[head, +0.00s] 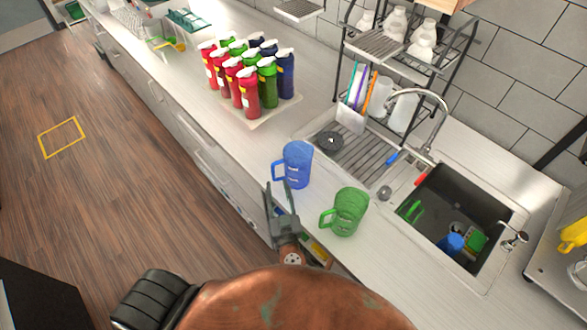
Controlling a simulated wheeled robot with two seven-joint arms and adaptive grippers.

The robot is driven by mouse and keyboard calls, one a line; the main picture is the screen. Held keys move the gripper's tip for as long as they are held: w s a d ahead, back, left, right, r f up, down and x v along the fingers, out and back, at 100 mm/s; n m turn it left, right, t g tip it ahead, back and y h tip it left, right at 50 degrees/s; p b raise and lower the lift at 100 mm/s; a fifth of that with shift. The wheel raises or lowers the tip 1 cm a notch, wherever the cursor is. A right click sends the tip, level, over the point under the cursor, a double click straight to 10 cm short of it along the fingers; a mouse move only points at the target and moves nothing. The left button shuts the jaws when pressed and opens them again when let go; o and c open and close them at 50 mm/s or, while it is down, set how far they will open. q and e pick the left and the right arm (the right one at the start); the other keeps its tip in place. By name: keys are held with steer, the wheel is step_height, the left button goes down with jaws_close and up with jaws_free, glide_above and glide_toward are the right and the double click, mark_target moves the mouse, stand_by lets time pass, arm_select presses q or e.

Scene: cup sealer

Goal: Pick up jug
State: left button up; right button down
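A blue jug (298,165) stands upright on the counter, in front of the sink's drainboard, with its handle to the left. A green jug (350,212) stands on the counter to its lower right, its handle also to the left. My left gripper (279,186) is at the counter's front edge, pointing at the blue jug, with its fingertips just below the blue handle. Its fingers look apart, with nothing visible between them. I cannot tell whether a finger touches the jug. My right gripper is out of view.
A tray of coloured bottles (266,120) stands further back on the counter. The sink (470,205) with items inside lies to the right, beside a ribbed drainboard (350,150) and a tap (430,100). A rack (390,45) stands against the tiled wall.

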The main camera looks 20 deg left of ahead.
mark_target(274, 174)
arm_select(q)
steer(key=p+x, duration=0.1)
steer(key=x, duration=0.2)
steer(key=p+x, duration=0.2)
steer(key=x, duration=0.1)
steer(key=shift+a+r, duration=0.25)
steer(key=shift+w+a+f, duration=0.15)
steer(key=shift+w+a, duration=0.2)
steer(key=shift+w, duration=0.05)
steer(key=shift+c, duration=0.6)
jaws_close()
